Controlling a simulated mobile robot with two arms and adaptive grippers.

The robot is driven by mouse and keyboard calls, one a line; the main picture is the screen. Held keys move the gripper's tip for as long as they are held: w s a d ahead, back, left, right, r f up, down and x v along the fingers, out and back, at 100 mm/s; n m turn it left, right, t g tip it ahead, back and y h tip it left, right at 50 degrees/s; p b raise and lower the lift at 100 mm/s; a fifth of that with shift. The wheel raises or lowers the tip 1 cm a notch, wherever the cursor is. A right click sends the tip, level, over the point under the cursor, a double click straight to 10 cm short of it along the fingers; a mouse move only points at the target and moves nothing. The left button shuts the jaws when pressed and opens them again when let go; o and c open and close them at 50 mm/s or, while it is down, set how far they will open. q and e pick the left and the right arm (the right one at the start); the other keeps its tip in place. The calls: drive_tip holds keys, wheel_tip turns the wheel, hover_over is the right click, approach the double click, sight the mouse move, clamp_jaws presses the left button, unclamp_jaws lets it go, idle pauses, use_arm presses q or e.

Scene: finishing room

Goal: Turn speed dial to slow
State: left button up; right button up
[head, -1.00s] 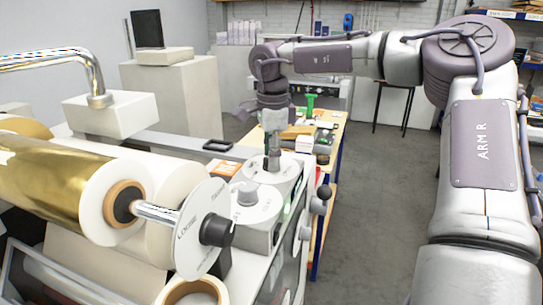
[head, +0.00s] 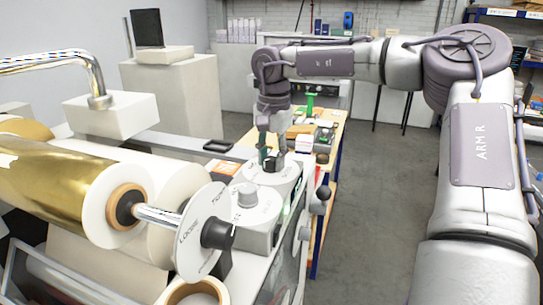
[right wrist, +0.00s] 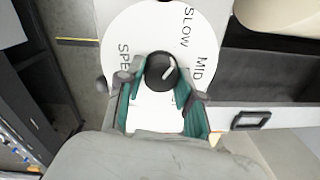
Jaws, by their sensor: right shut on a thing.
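The speed dial is a black knob (right wrist: 161,72) with a white pointer line, on a round white plate (right wrist: 124,28) printed SLOW, MID and SPEED. In the right wrist view the pointer slants to the upper right, towards the gap between SLOW and MID. My right gripper (right wrist: 160,90) is shut on the knob, with its teal pads on either side. In the head view the right gripper (head: 271,160) points down over the plate (head: 283,178) on the machine's end, and its fingers partly hide the knob. My left gripper is not in view.
A second white dial with a grey knob (head: 247,194) stands close in front. A gold roll (head: 55,180) and a disc marked LOOSE (head: 200,235) lie to the left. A table with tools (head: 325,125) stands behind. The floor (head: 375,200) to the right is clear.

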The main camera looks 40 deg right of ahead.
sight(273, 159)
drive_tip(key=shift+w+r+n, duration=0.1)
drive_tip(key=shift+r+n, duration=0.05)
drive_tip(key=shift+n, duration=0.15)
idle(0.4)
drive_tip(key=o, duration=1.2)
drive_tip(key=shift+c, duration=0.2)
wheel_tip(273, 159, up, 12)
drive_tip(key=shift+s, duration=0.3)
